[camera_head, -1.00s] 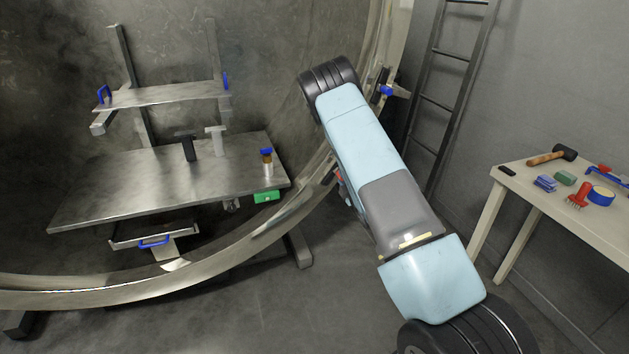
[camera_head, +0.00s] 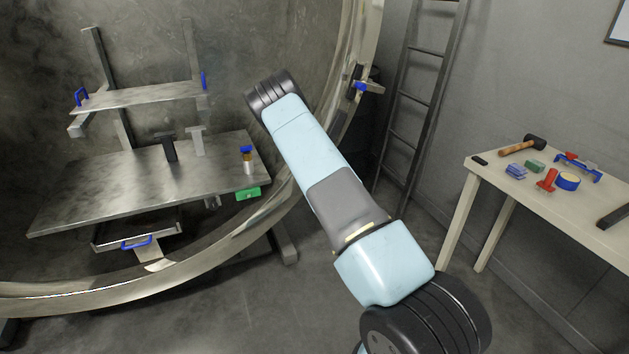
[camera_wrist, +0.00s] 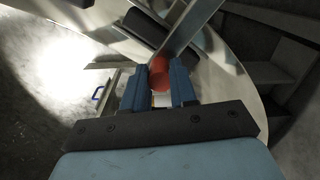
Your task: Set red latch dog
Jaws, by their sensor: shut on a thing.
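The red latch dog (camera_wrist: 160,73) shows in the wrist view as a short red rounded piece. My gripper (camera_wrist: 160,88) has its two blue-grey fingers on either side of it and is shut on it. The red piece lies beside a flat metal bar (camera_wrist: 190,25) and the curved metal rim (camera_wrist: 232,85); whether it touches the bar cannot be told. In the head view my arm hides the gripper and the red latch dog.
A chamber ring (camera_head: 215,257) curves around shelves (camera_head: 100,185) with blue handles. A blue-handled latch (camera_head: 360,87) sits on the ring's right side. A ladder (camera_head: 420,100) leans at the wall. A table (camera_head: 520,190) with several tools stands at the right. Floor between is clear.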

